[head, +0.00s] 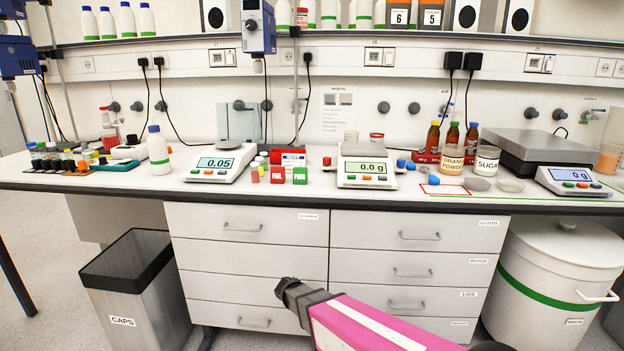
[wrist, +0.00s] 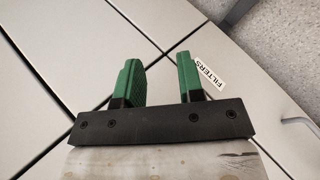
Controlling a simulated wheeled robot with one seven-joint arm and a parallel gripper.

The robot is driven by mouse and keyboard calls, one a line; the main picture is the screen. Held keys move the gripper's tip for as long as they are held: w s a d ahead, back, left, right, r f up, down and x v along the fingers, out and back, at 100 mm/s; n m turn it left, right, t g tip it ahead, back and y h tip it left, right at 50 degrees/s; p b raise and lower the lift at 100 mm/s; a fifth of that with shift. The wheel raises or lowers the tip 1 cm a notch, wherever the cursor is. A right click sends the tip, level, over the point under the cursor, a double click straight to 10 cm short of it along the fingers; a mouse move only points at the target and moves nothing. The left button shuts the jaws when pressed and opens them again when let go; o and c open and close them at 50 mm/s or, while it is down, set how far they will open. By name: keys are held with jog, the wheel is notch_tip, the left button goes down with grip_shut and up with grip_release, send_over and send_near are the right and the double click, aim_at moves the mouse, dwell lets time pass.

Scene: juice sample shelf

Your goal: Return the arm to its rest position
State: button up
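My arm (head: 350,322) shows in the head view as a pink and white link with a dark end, low in front of the drawers. In the wrist view my gripper (wrist: 160,82) has two green fingers set apart with nothing between them. Behind the fingers are pale drawer fronts (wrist: 60,50) and a label reading FILTERS (wrist: 209,72). The fingertips are not clearly visible in the head view.
The lab bench (head: 330,196) holds scales, bottles and jars above the arm. A caps bin (head: 130,300) stands at the left and a large white lidded bin (head: 560,270) at the right. Drawer handles (head: 243,228) stick out from the fronts.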

jog(key=s+d+r+m+g+y, duration=0.1)
jog(key=s+d+r+m+y, duration=0.1)
jog(key=s+d+r+y, duration=0.2)
jog(key=s+d+r+m+g+y, duration=0.1)
jog(key=s+d+r+m+y, duration=0.2)
jog(key=d+r, duration=0.6)
jog(key=shift+s+d+r+y, duration=0.35)
jog(key=shift+s+d, duration=0.55)
jog(key=shift+d, duration=1.15)
jog(key=shift+f, duration=0.1)
jog(key=shift+c, duration=0.3)
